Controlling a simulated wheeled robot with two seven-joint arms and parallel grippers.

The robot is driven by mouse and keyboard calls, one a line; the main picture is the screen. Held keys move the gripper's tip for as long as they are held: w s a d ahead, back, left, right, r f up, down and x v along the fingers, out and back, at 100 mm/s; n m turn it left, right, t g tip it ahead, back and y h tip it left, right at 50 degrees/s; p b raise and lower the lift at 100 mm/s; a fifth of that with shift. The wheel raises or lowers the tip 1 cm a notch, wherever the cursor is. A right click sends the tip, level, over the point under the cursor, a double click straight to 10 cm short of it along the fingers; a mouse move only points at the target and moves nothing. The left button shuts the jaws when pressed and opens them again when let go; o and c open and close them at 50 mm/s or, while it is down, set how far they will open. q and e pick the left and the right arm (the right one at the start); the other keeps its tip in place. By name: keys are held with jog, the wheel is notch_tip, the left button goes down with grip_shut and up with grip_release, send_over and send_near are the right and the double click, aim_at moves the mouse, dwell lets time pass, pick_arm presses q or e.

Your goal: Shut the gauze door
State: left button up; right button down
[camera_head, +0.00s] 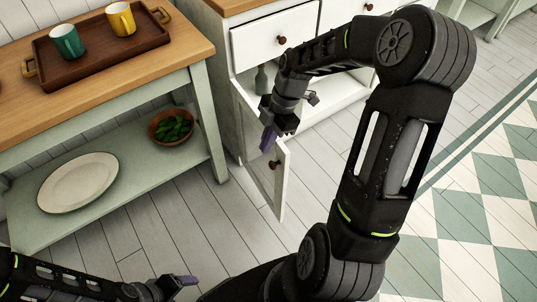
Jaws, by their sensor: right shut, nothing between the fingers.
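The gauze door (267,178) stands open on the white cabinet (223,45), hinged at the cabinet's left side and swung out into the room. It has a white frame, a greyish panel and a round brown knob (274,164). My right gripper (267,142) is shut and empty, fingers pointing down, close to the door's upper part; I cannot tell whether it touches.
A wood-topped table (110,80) at the left bears a tray (92,66) with a green mug (67,41) and a yellow mug (121,18). Its lower shelf (125,178) holds a white plate (78,182) and a bowl of greens (171,126). The floor before the door is clear.

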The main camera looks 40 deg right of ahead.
jog(key=shift+f, duration=0.15)
jog(key=b+x, duration=0.2)
jog(key=x, duration=0.8)
jog(key=d, duration=0.4)
jog(key=shift+s, duration=0.2)
